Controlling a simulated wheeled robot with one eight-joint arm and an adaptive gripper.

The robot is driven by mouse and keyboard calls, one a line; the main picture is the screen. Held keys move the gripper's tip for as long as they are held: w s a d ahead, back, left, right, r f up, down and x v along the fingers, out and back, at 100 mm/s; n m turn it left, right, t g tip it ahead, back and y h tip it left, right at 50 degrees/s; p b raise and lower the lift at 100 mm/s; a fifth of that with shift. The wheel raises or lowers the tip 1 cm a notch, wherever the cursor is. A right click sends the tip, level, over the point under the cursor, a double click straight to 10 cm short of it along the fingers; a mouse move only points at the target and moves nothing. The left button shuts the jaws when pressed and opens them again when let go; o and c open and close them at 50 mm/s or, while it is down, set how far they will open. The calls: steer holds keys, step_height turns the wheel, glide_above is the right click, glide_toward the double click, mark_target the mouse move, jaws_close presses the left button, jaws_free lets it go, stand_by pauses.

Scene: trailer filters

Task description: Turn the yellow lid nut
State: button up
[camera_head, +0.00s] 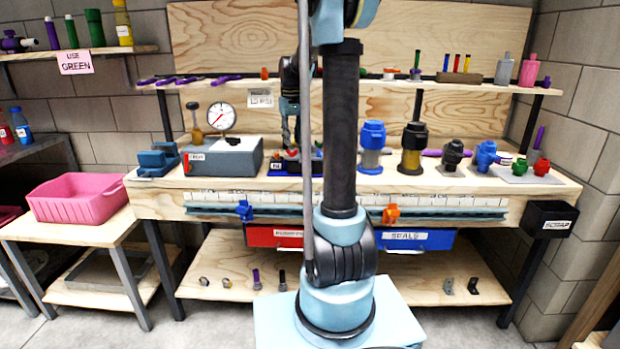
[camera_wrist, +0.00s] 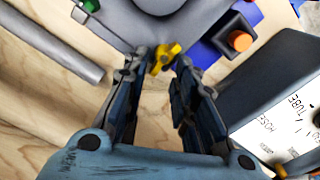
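The yellow lid nut (camera_wrist: 166,57) is a small winged piece in the wrist view, at the lower edge of a grey rounded body (camera_wrist: 160,27). My gripper (camera_wrist: 161,64) points at it, with one fingertip to each side of the nut. The fingers are apart with a gap between the tips. I cannot tell whether either tip touches the nut. In the head view my gripper (camera_head: 290,127) hangs over the middle of the bench, partly behind my arm. The nut cannot be made out there.
A grey labelled box (camera_wrist: 278,100) stands close on the right in the wrist view, and a grey bar (camera_wrist: 62,48) lies on the left. A black block with an orange top (camera_wrist: 239,40) is near. The gauge box (camera_head: 225,156) and blue-capped canister (camera_head: 372,148) flank the gripper.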

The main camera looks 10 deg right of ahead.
steer(key=n, duration=0.5)
steer(key=shift+s+a, duration=0.2)
steer(key=shift+a, duration=0.15)
steer(key=n, duration=0.5)
steer(key=shift+s+a, duration=0.25)
steer(key=shift+s, duration=0.05)
step_height(320, 180, up, 17)
steer(key=s+f+m, duration=0.3)
steer(key=s+f, duration=0.3)
steer(key=s, duration=0.4)
steer(key=s+d+f+m+t, duration=0.1)
steer(key=s+f+m, duration=0.2)
steer(key=s+f, duration=0.4)
steer(key=s+f+m, duration=0.3)
steer(key=s+f, duration=0.3)
steer(key=s, duration=0.6)
steer(key=shift+s+d+f+t, duration=0.25)
steer(key=shift+s+f+t, duration=0.05)
steer(key=shift+f, duration=0.05)
